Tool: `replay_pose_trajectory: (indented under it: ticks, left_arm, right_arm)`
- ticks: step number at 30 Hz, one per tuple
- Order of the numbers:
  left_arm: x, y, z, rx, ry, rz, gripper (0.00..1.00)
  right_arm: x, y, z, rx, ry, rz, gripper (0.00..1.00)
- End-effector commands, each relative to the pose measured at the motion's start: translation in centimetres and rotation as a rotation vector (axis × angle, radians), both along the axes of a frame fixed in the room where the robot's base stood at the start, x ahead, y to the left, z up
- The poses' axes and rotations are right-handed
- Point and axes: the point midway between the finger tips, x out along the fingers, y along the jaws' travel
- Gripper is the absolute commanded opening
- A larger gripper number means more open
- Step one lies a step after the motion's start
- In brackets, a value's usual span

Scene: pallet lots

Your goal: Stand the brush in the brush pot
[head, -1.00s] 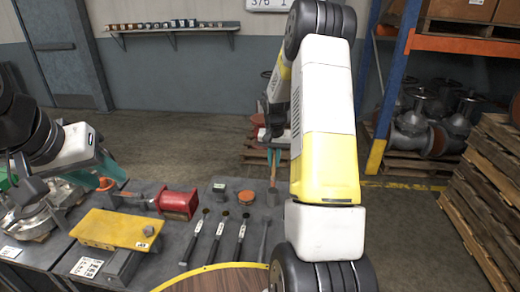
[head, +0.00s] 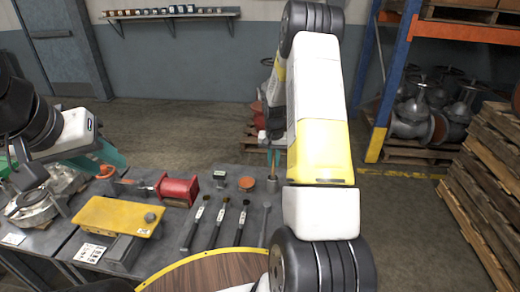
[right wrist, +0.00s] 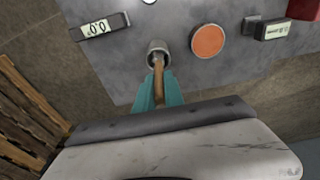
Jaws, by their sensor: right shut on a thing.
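My right gripper (head: 275,160), with teal fingers, is shut on a brush at the back edge of the grey table; it also shows in the right wrist view (right wrist: 160,100). The brush (right wrist: 160,76) has a brown wooden part between the fingers and points down. The brush pot (head: 272,183) is a small grey metal cup just below the fingertips; in the right wrist view (right wrist: 158,47) the brush's lower end overlaps its opening. How deep the end reaches is hidden. My left gripper (head: 45,188) is at the far left, over metal parts; its fingers are unclear.
An orange disc (head: 247,184) and a small labelled block (head: 220,178) lie left of the pot. Several black-handled tools (head: 219,224) lie in front. A red cylinder (head: 178,190) and a yellow plate (head: 117,216) are further left. Stacked pallets (head: 490,190) stand at right.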

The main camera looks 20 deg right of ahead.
Motion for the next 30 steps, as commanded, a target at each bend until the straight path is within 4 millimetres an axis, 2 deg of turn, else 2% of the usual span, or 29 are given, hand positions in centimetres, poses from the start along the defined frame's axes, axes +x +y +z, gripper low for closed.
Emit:
replay_pose_trajectory:
  ticks: [6,7,10,11,22,30]
  left_arm:
    - [0.0,0.0,0.0,0.000,0.000,0.000,0.36]
    - [0.0,0.0,0.0,0.000,0.000,0.000,0.36]
    - [0.0,0.0,0.0,0.000,0.000,0.000,0.36]
    - [0.0,0.0,0.0,0.000,0.000,0.000,0.36]
    - [0.0,0.0,0.0,0.000,0.000,0.000,0.36]
    - [0.0,0.0,0.0,0.000,0.000,0.000,0.36]
  right_arm:
    - [0.0,0.0,0.0,0.000,0.000,0.000,0.00]
    - [0.0,0.0,0.0,0.000,0.000,0.000,0.15]
    - [0.0,0.0,0.0,0.000,0.000,0.000,0.35]
    - [0.0,0.0,0.0,0.000,0.000,0.000,0.38]
    - [0.0,0.0,0.6,0.000,-0.001,0.000,0.38]
    - [-0.5,0.3,4.9,0.000,-0.003,0.000,0.38]
